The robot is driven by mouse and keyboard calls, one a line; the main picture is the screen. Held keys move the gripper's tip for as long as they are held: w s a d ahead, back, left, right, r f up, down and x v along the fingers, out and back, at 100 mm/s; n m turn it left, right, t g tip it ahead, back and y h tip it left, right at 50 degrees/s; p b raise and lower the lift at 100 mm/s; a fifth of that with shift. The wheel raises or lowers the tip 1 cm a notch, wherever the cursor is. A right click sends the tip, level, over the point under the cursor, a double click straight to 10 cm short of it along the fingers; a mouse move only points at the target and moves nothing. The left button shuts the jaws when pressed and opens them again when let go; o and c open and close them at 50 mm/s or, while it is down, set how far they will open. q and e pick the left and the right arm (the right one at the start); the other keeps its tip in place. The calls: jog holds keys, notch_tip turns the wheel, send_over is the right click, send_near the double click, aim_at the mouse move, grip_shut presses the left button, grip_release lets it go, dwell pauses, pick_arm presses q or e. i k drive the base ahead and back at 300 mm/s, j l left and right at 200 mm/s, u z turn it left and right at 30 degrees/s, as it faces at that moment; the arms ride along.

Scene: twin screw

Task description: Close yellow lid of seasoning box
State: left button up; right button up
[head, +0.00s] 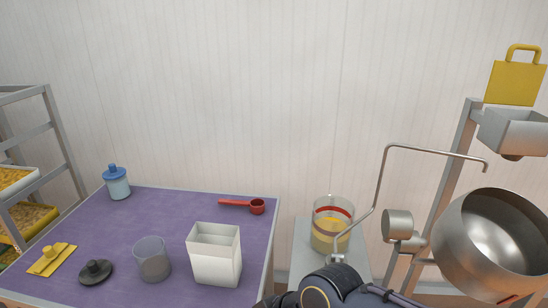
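A yellow lid with a loop handle (515,83) stands upright at the upper right, above a grey metal box (514,131) on a metal post. The box appears open below the lid. Another yellow lid (50,259), flat with a small knob, lies on the purple table at the left. An open white square container (214,257) stands on the same table. I cannot tell from the picture alone which of these is the seasoning box. Part of my dark arm shows at the bottom, right of centre. Neither gripper shows.
The purple table (190,213) also holds a blue-lidded jar (118,185), a red ladle (242,205), a clear cup (152,261) and a black lid (95,271). A jar of yellow liquid (332,230), a bent metal pipe (379,178) and a steel pot (490,240) stand right.

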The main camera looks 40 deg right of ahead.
aim_at(515, 83)
jog(key=z, duration=2.9)
jog(key=u, duration=0.45)
jog(key=l+u, duration=0.2)
jog(key=u, duration=0.2)
jog(key=l+u, duration=0.25)
jog(key=u, duration=0.15)
jog(key=l+u, duration=0.2)
jog(key=u, duration=0.2)
jog(key=l+u, duration=0.25)
jog(key=u, duration=0.15)
